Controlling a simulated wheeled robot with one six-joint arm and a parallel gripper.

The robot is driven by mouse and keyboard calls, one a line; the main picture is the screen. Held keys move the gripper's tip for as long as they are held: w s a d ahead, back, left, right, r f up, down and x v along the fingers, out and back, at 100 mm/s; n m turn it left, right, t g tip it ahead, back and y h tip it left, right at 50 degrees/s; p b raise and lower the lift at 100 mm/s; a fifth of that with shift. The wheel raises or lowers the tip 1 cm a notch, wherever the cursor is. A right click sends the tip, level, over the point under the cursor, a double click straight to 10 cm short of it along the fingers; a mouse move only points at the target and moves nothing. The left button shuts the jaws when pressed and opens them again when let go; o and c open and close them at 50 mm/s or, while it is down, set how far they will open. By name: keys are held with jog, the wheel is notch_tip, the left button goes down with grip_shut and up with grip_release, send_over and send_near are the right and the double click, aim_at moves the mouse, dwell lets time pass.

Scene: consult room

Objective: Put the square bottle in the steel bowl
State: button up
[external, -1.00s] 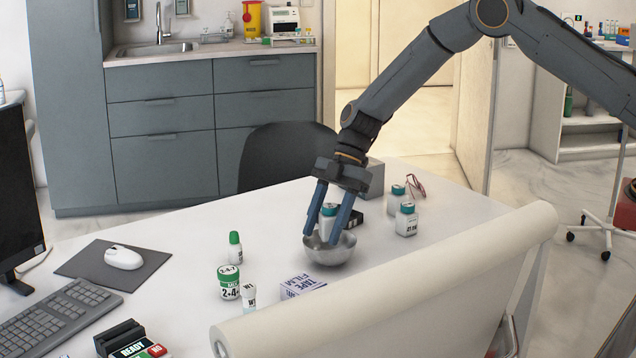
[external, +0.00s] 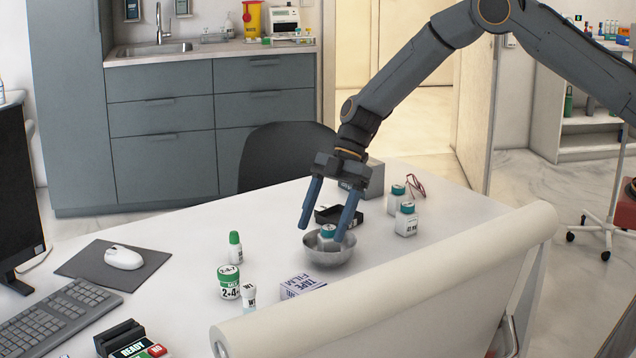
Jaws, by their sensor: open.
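The steel bowl (external: 312,256) stands on the white desk. A white square bottle with a teal cap (external: 327,236) is inside the bowl, partly hidden by its rim and by a finger. My gripper (external: 322,234) is over the bowl with its two blue fingers spread wide, one on each side of the bottle. It is open and not closed on the bottle. Two similar white bottles with teal caps, one nearer (external: 406,220) and one behind it (external: 395,200), stand right of the bowl.
A black tray (external: 330,215) lies just behind the bowl, with a grey box (external: 372,180) beyond. A paper roll (external: 400,280) runs along the front.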

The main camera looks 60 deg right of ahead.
aim_at(325, 235)
jog(key=shift+r+p, duration=0.45)
jog(key=shift+r, duration=2.5)
jog(key=shift+s+d+r, duration=0.1)
jog(key=shift+s, duration=0.05)
jog(key=s+d+r+m+h, duration=0.2)
jog(key=s+m, duration=0.3)
jog(key=s, duration=0.7)
jog(key=s+d+r+m+h, duration=0.2)
jog(key=s+d+m, duration=0.2)
jog(key=s, duration=0.7)
jog(key=s+d+r+m+h, duration=0.2)
jog(key=s+m, duration=0.5)
jog(key=s, duration=0.5)
jog(key=shift+s+d+m+t+h, duration=0.3)
jog(key=shift+s+d+m+t, duration=0.1)
jog(key=shift+d, duration=0.3)
